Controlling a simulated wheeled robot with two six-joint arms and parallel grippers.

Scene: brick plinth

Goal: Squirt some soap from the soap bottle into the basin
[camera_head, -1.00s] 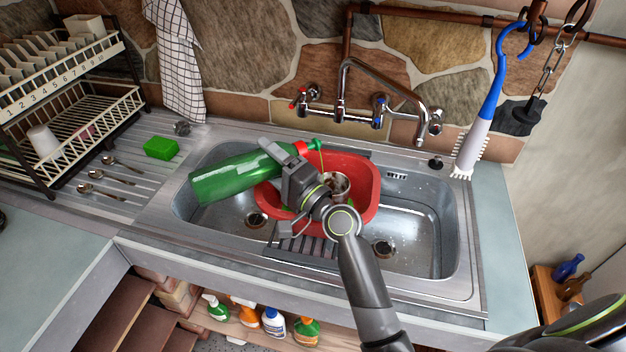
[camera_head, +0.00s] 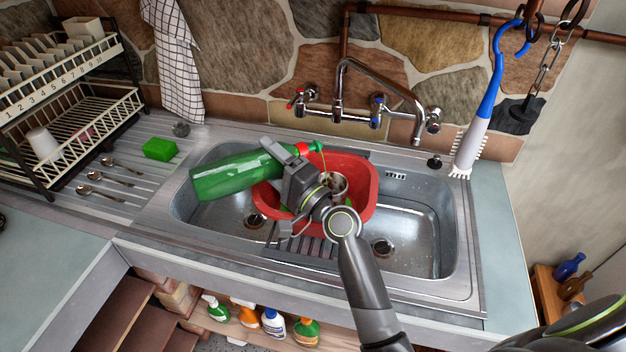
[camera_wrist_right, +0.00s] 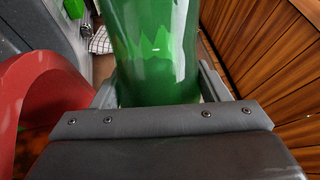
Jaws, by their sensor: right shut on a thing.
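The green soap bottle (camera_head: 235,176) lies tilted nearly on its side over the sink, its red cap and green nozzle (camera_head: 313,147) pointing right. A thin greenish stream runs down from the nozzle into the red basin (camera_head: 364,190). My right gripper (camera_head: 292,165) is shut on the bottle near its cap end. The bottle's green body (camera_wrist_right: 155,50) fills the middle of the right wrist view between the fingers. The basin's red wall (camera_wrist_right: 35,95) shows at left there. A metal cup (camera_head: 338,184) stands in the basin, partly hidden by my wrist. My left gripper is not in view.
A double steel sink (camera_head: 420,235) holds the basin. The faucet (camera_head: 385,85) rises behind it. A green sponge (camera_head: 160,149), several spoons and a dish rack (camera_head: 75,130) are at left. A blue and white brush (camera_head: 478,120) hangs at right.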

